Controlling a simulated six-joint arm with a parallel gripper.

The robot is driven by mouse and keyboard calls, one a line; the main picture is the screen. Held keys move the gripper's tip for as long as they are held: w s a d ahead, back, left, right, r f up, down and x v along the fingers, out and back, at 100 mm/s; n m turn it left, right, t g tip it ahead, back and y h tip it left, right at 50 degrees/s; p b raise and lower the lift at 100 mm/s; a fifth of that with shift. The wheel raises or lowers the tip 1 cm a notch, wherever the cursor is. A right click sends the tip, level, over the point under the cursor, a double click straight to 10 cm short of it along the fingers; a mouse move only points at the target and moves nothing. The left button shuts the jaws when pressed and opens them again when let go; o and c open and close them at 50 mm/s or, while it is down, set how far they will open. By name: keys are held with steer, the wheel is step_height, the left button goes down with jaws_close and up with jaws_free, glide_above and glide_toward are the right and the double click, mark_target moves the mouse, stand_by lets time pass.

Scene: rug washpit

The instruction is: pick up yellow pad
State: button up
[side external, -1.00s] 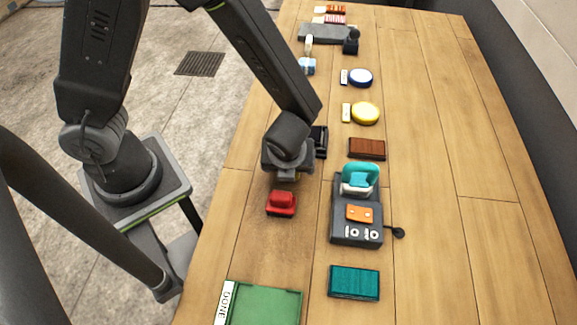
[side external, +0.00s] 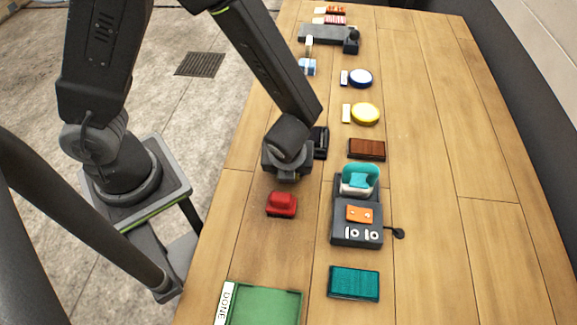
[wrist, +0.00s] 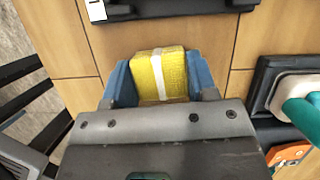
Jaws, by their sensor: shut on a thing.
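The yellow pad (wrist: 146,72), a yellow block with a white band around it, sits between the blue fingers of my gripper (wrist: 160,80) in the wrist view. Both fingers close on its sides, so my gripper is shut on the pad. In the side view my gripper (side external: 287,176) is low over the near-left part of the wooden table, and the pad is hidden behind it there. I cannot tell whether the pad touches the table.
A red block (side external: 282,204) lies just in front of my gripper. A black tray (side external: 321,142) is close behind it. To the right are a dark station with a teal-handled tool (side external: 360,180) and a brown block (side external: 367,149). A green DONE tray (side external: 265,304) is at the front.

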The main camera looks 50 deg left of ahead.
steer(key=shift+r, duration=0.1)
steer(key=shift+r, duration=0.6)
step_height(320, 180, up, 3)
steer(key=shift+f, duration=0.2)
steer(key=s+a+r, duration=0.1)
steer(key=a+r, duration=0.6)
steer(key=a, duration=0.4)
steer(key=shift+a, duration=0.3)
